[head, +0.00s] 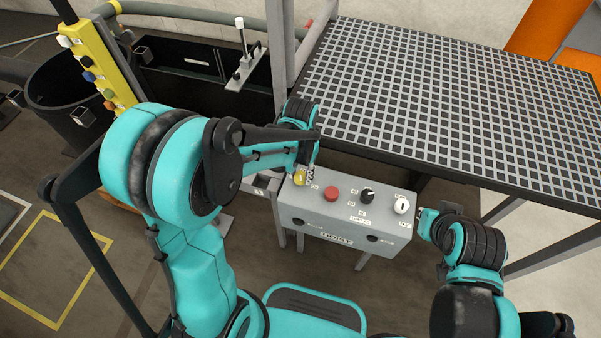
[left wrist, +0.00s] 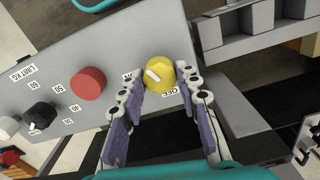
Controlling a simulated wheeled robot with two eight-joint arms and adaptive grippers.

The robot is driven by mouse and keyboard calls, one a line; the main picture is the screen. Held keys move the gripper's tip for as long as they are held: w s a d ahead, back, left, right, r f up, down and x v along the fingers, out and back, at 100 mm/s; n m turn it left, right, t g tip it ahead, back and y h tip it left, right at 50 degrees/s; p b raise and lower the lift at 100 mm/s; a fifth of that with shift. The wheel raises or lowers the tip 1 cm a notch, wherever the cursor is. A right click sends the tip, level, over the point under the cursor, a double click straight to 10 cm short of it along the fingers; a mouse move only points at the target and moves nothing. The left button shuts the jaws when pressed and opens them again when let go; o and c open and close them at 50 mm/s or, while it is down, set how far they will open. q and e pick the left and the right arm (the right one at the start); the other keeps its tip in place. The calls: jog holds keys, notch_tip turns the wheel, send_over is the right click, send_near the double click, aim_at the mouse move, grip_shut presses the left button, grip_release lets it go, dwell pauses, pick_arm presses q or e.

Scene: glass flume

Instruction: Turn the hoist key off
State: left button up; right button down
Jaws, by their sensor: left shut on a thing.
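The grey control box labelled HOIST (head: 338,236) stands in the middle of the head view. The yellow hoist key (head: 300,178) is at its left end. My left gripper (head: 306,170) is at the key. In the left wrist view the yellow key (left wrist: 160,84) sits between the two fingers of my left gripper (left wrist: 160,72), which is shut on it. A pale mark shows on the key's face. An OFF label (left wrist: 190,99) lies below the key, partly hidden by a finger. My right gripper (head: 429,219) is beside the box's right end; its fingers are unclear.
A red button (head: 331,193), a black knob (head: 367,195) and a white knob (head: 402,205) also sit on the box. A large grating (head: 440,100) lies behind it. A yellow post (head: 91,50) and a black bin (head: 68,95) stand at left.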

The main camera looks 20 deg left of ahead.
aim_at(301, 175)
pick_arm(q)
jog(key=m, duration=0.5)
jog(key=shift+o, duration=0.2)
dwell(0.4)
jog(key=shift+c, duration=0.2)
jog(key=o, duration=1.2)
jog(key=shift+c, duration=0.2)
notch_tip(301, 175, up, 12)
